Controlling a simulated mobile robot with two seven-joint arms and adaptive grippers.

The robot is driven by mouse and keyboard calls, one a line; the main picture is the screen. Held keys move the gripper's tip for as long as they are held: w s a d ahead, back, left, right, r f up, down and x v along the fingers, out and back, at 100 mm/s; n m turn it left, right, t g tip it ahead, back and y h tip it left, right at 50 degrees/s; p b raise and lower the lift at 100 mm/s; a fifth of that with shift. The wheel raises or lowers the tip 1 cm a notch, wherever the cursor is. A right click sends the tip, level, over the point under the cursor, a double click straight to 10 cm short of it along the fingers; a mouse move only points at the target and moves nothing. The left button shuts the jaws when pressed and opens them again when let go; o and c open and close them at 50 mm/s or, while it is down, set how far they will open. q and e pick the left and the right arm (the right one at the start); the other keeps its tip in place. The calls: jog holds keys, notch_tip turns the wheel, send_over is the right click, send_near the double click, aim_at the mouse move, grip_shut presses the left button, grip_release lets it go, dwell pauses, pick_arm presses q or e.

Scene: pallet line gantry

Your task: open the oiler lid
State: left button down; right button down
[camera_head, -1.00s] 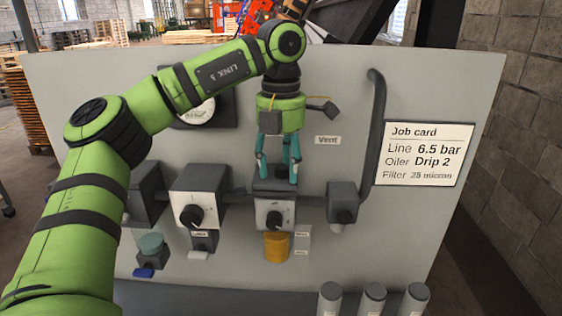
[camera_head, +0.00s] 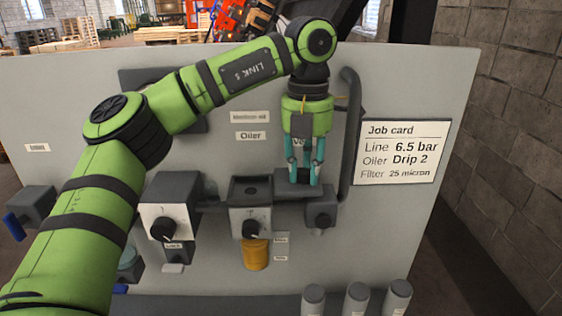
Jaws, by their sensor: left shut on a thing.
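The oiler is a grey block with a white front, a black knob and an amber bowl (camera_head: 256,255) beneath. Its top (camera_head: 250,187) is uncovered, showing a dark round opening. My left gripper (camera_head: 303,178) points down to the right of the oiler, with teal fingers shut on a small dark piece, which looks like the oiler lid (camera_head: 283,175). The piece is apart from the oiler top, above the small block (camera_head: 321,206) on the right. Whether it touches the pipe behind is unclear. My right gripper is not in view.
A job card (camera_head: 399,151) reads Oiler Drip 2. A dark vertical pipe (camera_head: 348,135) stands close to the right of my left gripper. The filter block (camera_head: 170,208) is to the left. Several grey cylinders (camera_head: 356,298) stand at the bottom right.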

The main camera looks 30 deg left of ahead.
aim_at(303, 172)
pick_arm(q)
jog(key=shift+a+f, duration=0.1)
jog(key=shift+f, duration=0.15)
jog(key=shift+s, duration=0.2)
jog(key=shift+a, duration=0.1)
jog(key=c, duration=1)
grip_release()
jog(key=shift+r, duration=6.15)
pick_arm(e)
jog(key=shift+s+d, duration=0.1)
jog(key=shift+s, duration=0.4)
